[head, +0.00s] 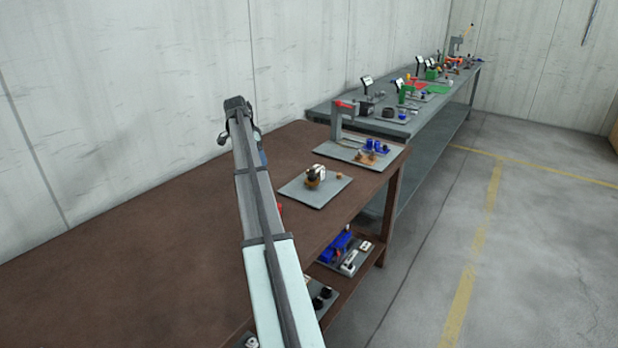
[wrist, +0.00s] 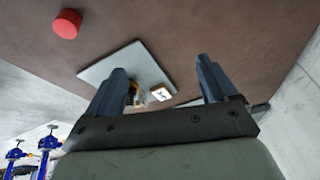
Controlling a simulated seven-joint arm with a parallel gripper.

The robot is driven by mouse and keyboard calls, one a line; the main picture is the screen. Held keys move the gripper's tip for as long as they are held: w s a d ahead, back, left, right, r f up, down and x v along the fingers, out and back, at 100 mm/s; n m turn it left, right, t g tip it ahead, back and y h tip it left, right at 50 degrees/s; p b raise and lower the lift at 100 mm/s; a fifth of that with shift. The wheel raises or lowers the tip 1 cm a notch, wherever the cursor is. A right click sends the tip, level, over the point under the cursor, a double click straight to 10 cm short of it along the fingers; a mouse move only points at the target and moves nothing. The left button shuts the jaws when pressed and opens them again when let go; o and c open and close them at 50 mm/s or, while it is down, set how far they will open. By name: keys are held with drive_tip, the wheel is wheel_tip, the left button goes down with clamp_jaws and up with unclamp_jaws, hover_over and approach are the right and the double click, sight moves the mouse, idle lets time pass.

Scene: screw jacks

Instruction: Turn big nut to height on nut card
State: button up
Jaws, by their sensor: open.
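My gripper (wrist: 160,64) is open and empty, its two dark fingers spread wide in the wrist view. In the wrist view a grey plate (wrist: 112,65) lies beyond the fingers. A white card (wrist: 161,94) with a dark mark I cannot read shows between them. Two blue screw jacks (wrist: 48,143) stand at the lower left of the wrist view. I cannot tell which part is the big nut. In the head view my arm reaches over the brown bench.
A red round button (wrist: 67,23) lies on the bench. In the head view a grey plate (head: 300,196) holds a brown piece with a pale card. Another plate (head: 338,153) bears a clamp and blue parts. A green bench (head: 462,108) stands behind. The bench's left is clear.

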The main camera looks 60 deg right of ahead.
sight(310, 176)
drive_tip(key=s+d+r+m+g, duration=0.2)
drive_tip(key=s+d+m, duration=0.1)
drive_tip(key=s+d, duration=0.7)
drive_tip(key=x, duration=0.4)
drive_tip(key=s+x, duration=0.1)
drive_tip(key=x, duration=0.9)
drive_tip(key=shift+s+a, duration=0.2)
drive_tip(key=shift+s, duration=0.15)
drive_tip(key=c, duration=1.1)
